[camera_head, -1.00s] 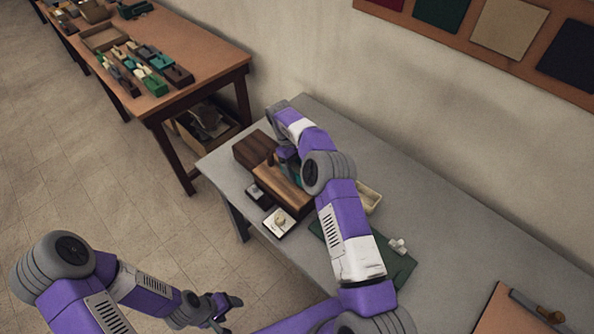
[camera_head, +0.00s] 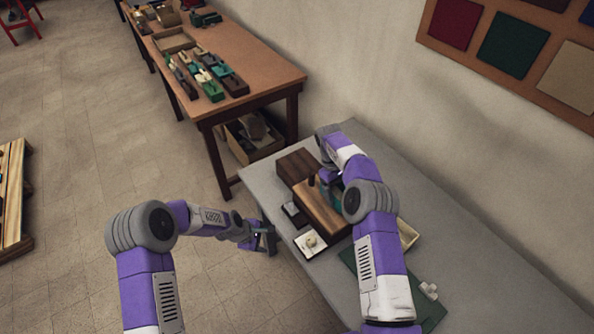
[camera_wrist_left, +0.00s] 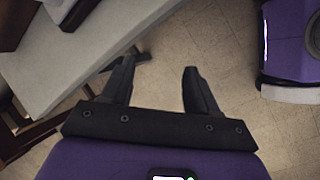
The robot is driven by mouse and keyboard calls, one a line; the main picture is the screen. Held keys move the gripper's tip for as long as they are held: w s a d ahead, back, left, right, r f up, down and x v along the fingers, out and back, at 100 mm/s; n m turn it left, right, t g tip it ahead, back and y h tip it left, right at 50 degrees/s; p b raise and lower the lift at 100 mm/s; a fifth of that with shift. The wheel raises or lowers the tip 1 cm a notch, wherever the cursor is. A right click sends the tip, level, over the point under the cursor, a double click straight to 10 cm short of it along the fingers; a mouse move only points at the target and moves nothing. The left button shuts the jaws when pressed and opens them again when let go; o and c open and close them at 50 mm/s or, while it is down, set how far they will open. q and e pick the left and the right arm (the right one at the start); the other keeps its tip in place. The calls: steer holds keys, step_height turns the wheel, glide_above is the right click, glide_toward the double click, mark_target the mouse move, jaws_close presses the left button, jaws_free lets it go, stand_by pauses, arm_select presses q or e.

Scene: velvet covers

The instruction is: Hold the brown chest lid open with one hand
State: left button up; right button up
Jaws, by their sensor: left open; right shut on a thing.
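The brown chest (camera_head: 322,209) stands on the grey table, with a dark brown box-shaped part (camera_head: 298,167) directly behind it; I cannot tell whether that part is its raised lid. My right gripper (camera_head: 327,179) is at the top of the chest, shut on what looks like the lid, its fingers partly hidden by my forearm. My left gripper (camera_head: 268,240) is open and empty, just off the table's left edge, apart from the chest. Its two spread fingers also show in the left wrist view (camera_wrist_left: 159,67), above the floor beside the table edge.
A small dark box (camera_head: 294,214) and a white tile with a cream knob (camera_head: 310,242) lie before the chest. A cream tray (camera_head: 408,234) and green mat (camera_head: 433,309) lie right. A brown table (camera_head: 225,55) with several small blocks stands behind.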

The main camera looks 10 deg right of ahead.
arm_select(q)
steer(key=w+d+r+n+h, duration=0.1)
steer(key=w+d+r+n, duration=0.4)
steer(key=w+d+r, duration=0.25)
steer(key=n+h, duration=0.2)
steer(key=n, duration=0.2)
glide_toward(312, 177)
steer(key=f, duration=0.2)
steer(key=shift+t, duration=0.4)
steer(key=x, duration=1)
steer(key=shift+w+d+r, duration=0.15)
steer(key=shift+w+r, duration=0.1)
steer(key=shift+c, duration=0.2)
jaws_close()
steer(key=shift+o, duration=0.6)
jaws_free()
